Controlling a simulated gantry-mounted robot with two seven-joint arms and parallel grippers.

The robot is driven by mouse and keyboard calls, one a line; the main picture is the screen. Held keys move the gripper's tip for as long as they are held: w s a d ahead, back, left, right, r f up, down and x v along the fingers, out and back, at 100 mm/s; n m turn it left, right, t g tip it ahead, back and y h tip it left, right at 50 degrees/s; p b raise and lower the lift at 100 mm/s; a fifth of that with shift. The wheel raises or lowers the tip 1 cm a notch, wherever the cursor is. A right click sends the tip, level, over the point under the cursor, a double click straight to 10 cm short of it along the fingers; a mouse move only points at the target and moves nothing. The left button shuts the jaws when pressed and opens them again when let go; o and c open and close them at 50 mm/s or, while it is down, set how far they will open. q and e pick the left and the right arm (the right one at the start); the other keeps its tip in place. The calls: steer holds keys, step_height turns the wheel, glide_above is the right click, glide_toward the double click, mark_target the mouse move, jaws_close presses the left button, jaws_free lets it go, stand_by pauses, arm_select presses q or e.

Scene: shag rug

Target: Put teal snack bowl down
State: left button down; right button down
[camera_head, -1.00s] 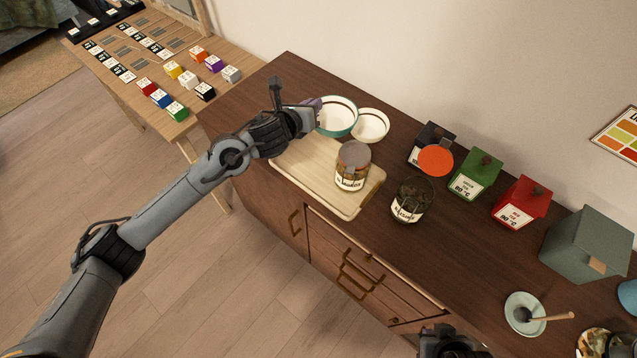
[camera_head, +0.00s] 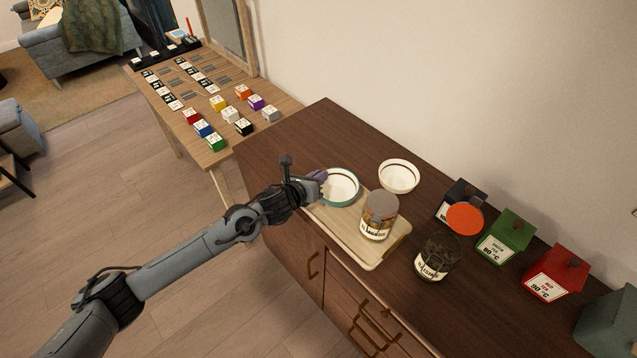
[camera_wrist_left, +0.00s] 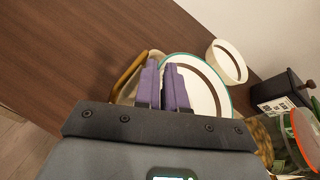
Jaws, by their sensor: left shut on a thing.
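The teal snack bowl (camera_head: 342,188), white inside with a teal rim, is at the upper left end of the pale wooden board (camera_head: 398,240). My left gripper (camera_head: 318,179) is shut on its left rim. In the left wrist view the purple fingers (camera_wrist_left: 163,84) overlap the near side of the bowl (camera_wrist_left: 208,92). The bowl looks roughly level. I cannot tell whether its base touches the board or hangs just above it. My right gripper is out of view.
A white bowl (camera_head: 399,176) stands right of the teal bowl, apart from it. A lidded jar (camera_head: 379,215) stands on the board, and another jar (camera_head: 434,260) stands beside it. Black, green (camera_head: 506,237) and red canisters line the wall. The dark counter behind the board's left end is clear.

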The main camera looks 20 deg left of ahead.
arm_select(q)
step_height(320, 180, down, 2)
steer(key=shift+s+f, duration=0.1)
steer(key=shift+f, duration=0.05)
steer(key=c, duration=1.5)
jaws_free()
steer(key=shift+f, duration=0.1)
